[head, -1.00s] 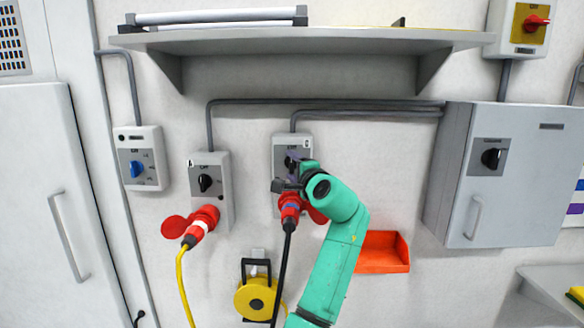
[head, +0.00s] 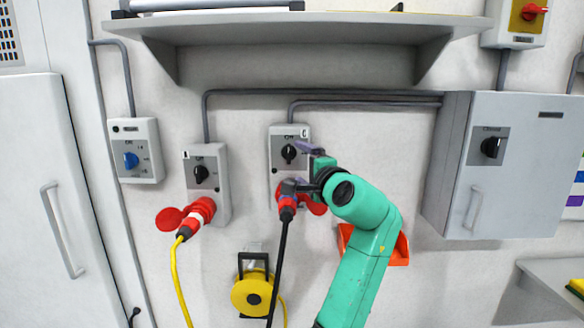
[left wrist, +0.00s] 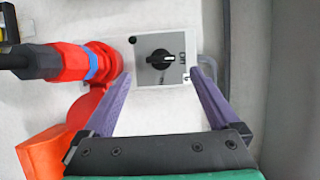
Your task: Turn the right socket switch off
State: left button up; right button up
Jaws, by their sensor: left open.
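The right socket (head: 275,162) is a grey box on the wall with a black rotary switch (head: 289,154). The switch's handle stands upright, towards the label above it, which is too small to read surely. The switch also shows in the left wrist view (left wrist: 160,59), its pale mark facing the label at right. A red plug (head: 287,201) with a black cable sits in the socket's lower part. My left gripper (head: 304,168) is open in front of the socket; its purple fingers (left wrist: 162,76) point at the switch, apart from it, with nothing between them. My right gripper is out of view.
The left socket (head: 222,190) has its own black switch and a red plug with a yellow cable. A box with a blue switch (head: 131,160) is farther left. An orange bin (head: 399,250) is behind my arm. A shelf (head: 300,32) overhangs above; a grey cabinet (head: 530,185) is at right.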

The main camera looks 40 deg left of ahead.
pick_arm(q)
jog(key=b+v, duration=0.1)
jog(key=v, duration=0.6)
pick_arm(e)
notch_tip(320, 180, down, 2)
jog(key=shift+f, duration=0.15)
